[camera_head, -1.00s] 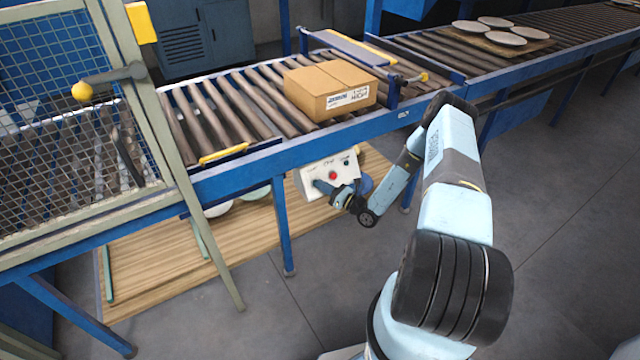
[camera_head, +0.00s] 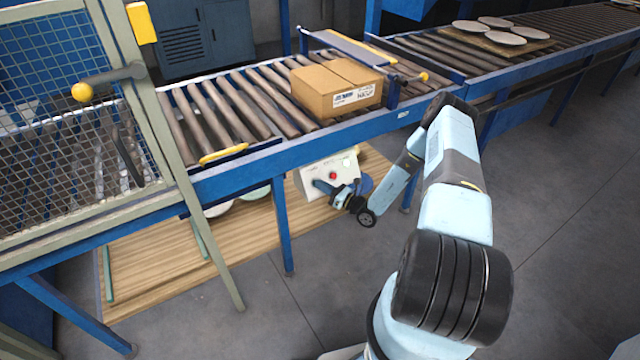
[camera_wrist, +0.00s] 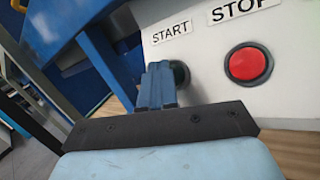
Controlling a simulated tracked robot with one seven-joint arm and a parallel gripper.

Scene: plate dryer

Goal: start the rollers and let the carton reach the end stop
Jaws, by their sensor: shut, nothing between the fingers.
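The brown carton (camera_head: 336,90) sits on the roller conveyor (camera_head: 225,115), close to a blue upright plate (camera_head: 392,90) across its right side. I cannot tell whether carton and plate touch. My gripper (camera_wrist: 160,82) is shut and empty, with its blue fingertips at the dark START button (camera_wrist: 181,73) below the START label. The fingers partly hide this button, so its contact and depth are unclear. The red STOP button (camera_wrist: 248,64) is to the right, clear of the fingers.
A mesh guard (camera_head: 60,110) with a yellow-knobbed handle stands at the left. Plates (camera_head: 490,24) lie on a board farther along the conveyor. The floor at the right is clear.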

